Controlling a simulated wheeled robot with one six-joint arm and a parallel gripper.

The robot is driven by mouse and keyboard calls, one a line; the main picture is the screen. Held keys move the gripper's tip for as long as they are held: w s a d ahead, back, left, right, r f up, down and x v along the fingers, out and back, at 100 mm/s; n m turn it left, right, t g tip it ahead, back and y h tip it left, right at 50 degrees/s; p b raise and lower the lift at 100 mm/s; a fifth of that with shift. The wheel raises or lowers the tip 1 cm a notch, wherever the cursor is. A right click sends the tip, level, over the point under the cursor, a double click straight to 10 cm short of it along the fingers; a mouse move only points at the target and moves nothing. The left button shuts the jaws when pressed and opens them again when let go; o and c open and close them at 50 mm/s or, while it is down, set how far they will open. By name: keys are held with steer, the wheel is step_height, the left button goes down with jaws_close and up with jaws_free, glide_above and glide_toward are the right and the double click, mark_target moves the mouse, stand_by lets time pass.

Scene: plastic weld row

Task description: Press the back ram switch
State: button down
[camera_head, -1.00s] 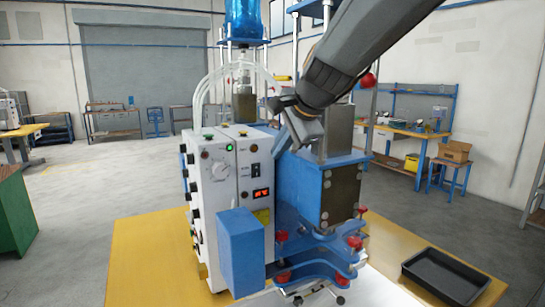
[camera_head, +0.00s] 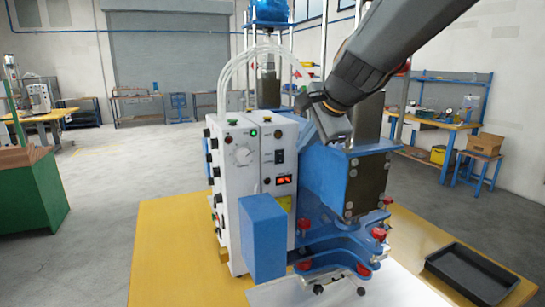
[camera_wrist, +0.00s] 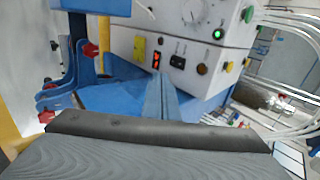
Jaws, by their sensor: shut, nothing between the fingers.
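The plastic welder's white control box (camera_head: 236,190) stands on a yellow-topped bench. I cannot tell which control is the back ram switch. My gripper (camera_wrist: 159,82) is shut and empty, its fingers pointing toward the box front in the wrist view. I see no clear contact. In the head view it is beside the box, partly hidden by my arm.
The blue press frame (camera_head: 330,185) with red knobs (camera_head: 379,234) stands right of the box. A blue block (camera_head: 263,238) juts out in front. Clear hoses (camera_head: 235,75) arch over the box. A black tray (camera_head: 470,273) lies at the bench's right.

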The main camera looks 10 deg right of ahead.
mark_target(281, 163)
steer(key=shift+w+a+r+p+x, duration=0.1)
steer(key=shift+w+r+p+x, duration=0.25)
steer(key=shift+x, duration=1.65)
steer(key=shift+w+a+r+p+x, duration=0.1)
steer(key=shift+w+r+p+x, duration=0.2)
steer(key=shift+x, duration=1.7)
steer(key=shift+w+a+r+p+x, duration=0.1)
steer(key=shift+w+r+p+x, duration=0.25)
steer(key=shift+x, duration=1.7)
steer(key=shift+f, duration=0.1)
